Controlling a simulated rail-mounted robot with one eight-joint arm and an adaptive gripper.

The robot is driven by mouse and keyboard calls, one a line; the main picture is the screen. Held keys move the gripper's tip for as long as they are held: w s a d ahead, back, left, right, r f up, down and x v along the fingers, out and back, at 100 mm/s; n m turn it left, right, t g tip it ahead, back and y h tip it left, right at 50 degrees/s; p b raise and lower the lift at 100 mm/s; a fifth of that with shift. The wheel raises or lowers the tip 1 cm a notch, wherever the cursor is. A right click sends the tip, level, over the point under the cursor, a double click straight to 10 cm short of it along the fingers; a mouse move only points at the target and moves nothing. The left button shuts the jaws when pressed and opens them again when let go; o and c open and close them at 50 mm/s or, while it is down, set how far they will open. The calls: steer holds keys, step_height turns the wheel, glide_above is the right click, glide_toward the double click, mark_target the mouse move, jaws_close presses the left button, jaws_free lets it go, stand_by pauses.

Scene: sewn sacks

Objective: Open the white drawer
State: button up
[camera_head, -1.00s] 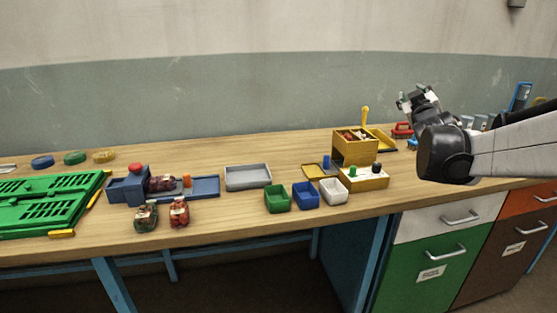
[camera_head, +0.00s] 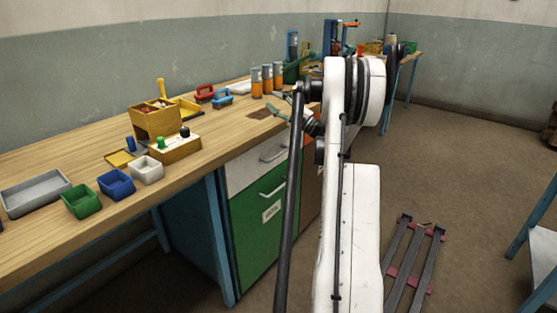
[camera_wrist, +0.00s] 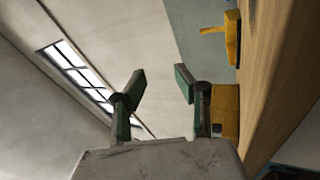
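The white drawer (camera_head: 245,171) is at the top of the cabinet under the bench, above a green drawer (camera_head: 258,221). It looks shut, and its metal handle (camera_head: 273,153) shows left of my arm. My gripper (camera_wrist: 160,86) is open and empty in the wrist view, its two green-padded fingers apart. In the head view it is mostly hidden by my arm; what shows of it is near the bench edge above the white drawer. The white drawer is not visible in the wrist view.
The wooden bench (camera_head: 110,155) holds a yellow box (camera_head: 155,123), small green, blue and white bins, and several orange-and-grey cylinders at the back. An orange-brown drawer front is partly hidden by my arm. The floor (camera_head: 450,170) to the right is largely clear, apart from a low rack (camera_head: 412,262).

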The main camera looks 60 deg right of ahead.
mark_target(279, 154)
steer(key=s+d+f+n+g+y+b, duration=0.1)
steer(key=s+d+f+n+g+y, duration=0.15)
steer(key=s+f, duration=0.7)
steer(key=s+d+f+n+g+y+b, duration=0.25)
steer(key=s+f, duration=0.25)
steer(key=f, duration=1)
steer(key=shift+n+t, duration=0.3)
steer(key=shift+t, duration=0.2)
steer(key=b+x, duration=0.2)
steer(key=x, duration=1.1)
steer(key=shift+w+a+r+b, duration=0.2)
steer(key=shift+w+a+b, duration=0.1)
steer(key=shift+c, duration=0.5)
jaws_close()
